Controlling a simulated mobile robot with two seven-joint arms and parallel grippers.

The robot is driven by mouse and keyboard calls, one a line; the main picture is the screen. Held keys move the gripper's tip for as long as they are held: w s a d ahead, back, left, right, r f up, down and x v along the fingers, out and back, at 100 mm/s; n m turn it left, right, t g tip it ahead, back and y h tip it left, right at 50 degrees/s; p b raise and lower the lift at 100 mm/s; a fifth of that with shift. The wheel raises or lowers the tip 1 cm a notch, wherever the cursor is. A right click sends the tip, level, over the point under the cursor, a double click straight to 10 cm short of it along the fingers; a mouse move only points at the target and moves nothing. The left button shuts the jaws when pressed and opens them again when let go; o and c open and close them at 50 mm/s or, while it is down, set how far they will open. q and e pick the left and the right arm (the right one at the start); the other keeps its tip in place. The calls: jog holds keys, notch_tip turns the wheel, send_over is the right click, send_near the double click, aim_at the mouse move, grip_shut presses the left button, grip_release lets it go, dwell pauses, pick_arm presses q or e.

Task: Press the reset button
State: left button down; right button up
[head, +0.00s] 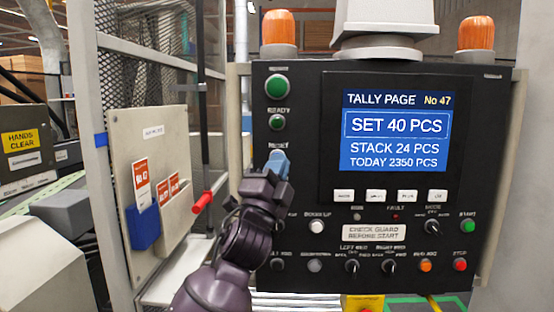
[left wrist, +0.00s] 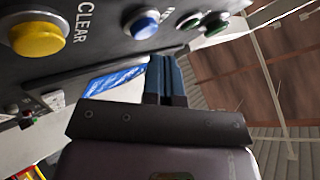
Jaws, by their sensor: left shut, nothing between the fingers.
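The dark control panel (head: 300,92) stands in front of me. In the head view my left gripper (head: 277,162) is in front of its left column of buttons, at the reset label, with its blue fingers shut and empty. The fingers hide most or all of the reset button there. In the left wrist view a blue button (left wrist: 144,23) with a pale ring sits on the panel between a yellow button marked CLEAR (left wrist: 38,34) and the green buttons. The shut fingers (left wrist: 165,65) show just below the blue button; I cannot tell whether they touch it. My right gripper is not in view.
Above the gripper are a large green button (head: 277,87) and a small green ready button (head: 277,122). A lit tally screen (head: 395,130) is to the right. Knobs and buttons line the panel's lower part. A mesh guard (head: 145,65) and a board with a red handle (head: 203,203) stand left.

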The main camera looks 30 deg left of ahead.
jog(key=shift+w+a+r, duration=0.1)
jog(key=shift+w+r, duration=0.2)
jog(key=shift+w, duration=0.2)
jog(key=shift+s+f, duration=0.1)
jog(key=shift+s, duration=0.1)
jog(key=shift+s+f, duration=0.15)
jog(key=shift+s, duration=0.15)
pick_arm(q)
jog(key=shift+w, duration=0.15)
jog(key=shift+w+a, duration=0.2)
jog(key=shift+w, duration=0.05)
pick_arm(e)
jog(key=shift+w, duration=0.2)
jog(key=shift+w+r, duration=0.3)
pick_arm(q)
jog(key=shift+w+a, duration=0.1)
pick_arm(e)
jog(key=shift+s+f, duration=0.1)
